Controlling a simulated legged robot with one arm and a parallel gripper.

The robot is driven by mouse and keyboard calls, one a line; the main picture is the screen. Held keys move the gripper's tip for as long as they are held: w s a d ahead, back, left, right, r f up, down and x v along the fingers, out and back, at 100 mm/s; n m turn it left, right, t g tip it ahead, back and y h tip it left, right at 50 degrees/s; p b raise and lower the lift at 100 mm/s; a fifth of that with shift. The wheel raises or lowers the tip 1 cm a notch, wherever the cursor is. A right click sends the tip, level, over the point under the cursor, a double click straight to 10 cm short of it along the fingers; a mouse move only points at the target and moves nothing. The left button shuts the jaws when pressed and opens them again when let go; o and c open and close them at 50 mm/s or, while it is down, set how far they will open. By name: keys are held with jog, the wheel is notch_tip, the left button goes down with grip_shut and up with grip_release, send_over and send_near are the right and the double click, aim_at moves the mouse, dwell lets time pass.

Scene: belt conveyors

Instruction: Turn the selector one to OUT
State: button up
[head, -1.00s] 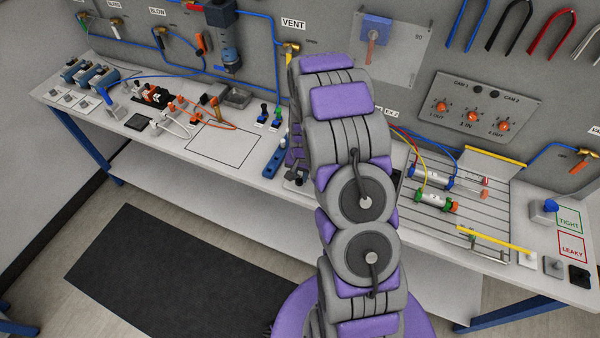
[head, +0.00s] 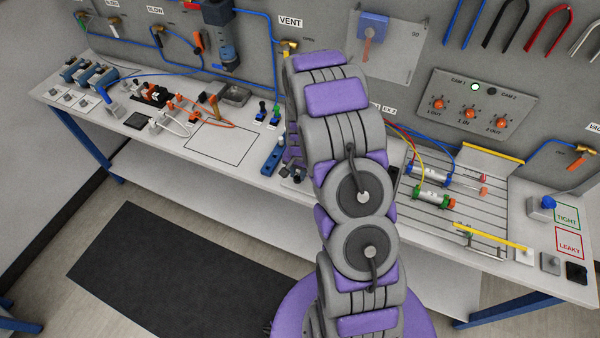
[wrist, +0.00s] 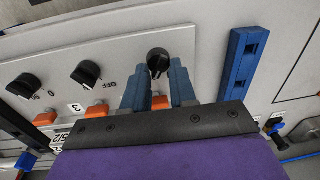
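In the wrist view, a light panel (wrist: 110,50) carries black selector knobs. One black knob (wrist: 158,60) is between the blue fingertips of my gripper (wrist: 159,72), with a finger on each side. I cannot tell whether the fingers press on it. A middle knob (wrist: 86,73) and a left knob (wrist: 25,86) are apart from the gripper. An "OFF" mark is legible beside the middle knob. In the head view my arm hides the gripper and these knobs.
An orange tag (wrist: 160,102) shows between the fingers. A blue slotted bar (wrist: 243,62) is to the right of the gripper. In the head view, a wall panel (head: 450,85) has a lit CAM 1 lamp (head: 474,87) and a dark CAM 2 lamp (head: 491,91). Cylinders (head: 433,173) lie on a slotted plate.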

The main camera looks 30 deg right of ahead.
aim_at(299, 186)
jog(key=shift+o, duration=0.4)
jog(key=shift+s+a+f+g, duration=0.3)
jog(key=shift+s+f, duration=0.15)
jog(key=shift+s, duration=0.2)
jog(key=shift+s+a+f+g, duration=0.15)
jog(key=shift+s+f+g, duration=0.15)
jog(key=shift+s+f, duration=0.25)
jog(key=shift+o, duration=0.5)
notch_tip(299, 186, up, 18)
jog(key=w+d+t+p, duration=0.1)
jog(key=shift+d+f, duration=0.25)
jog(key=shift+r+p, duration=0.3)
jog(key=shift+r, duration=0.55)
jog(key=shift+w+a, duration=0.15)
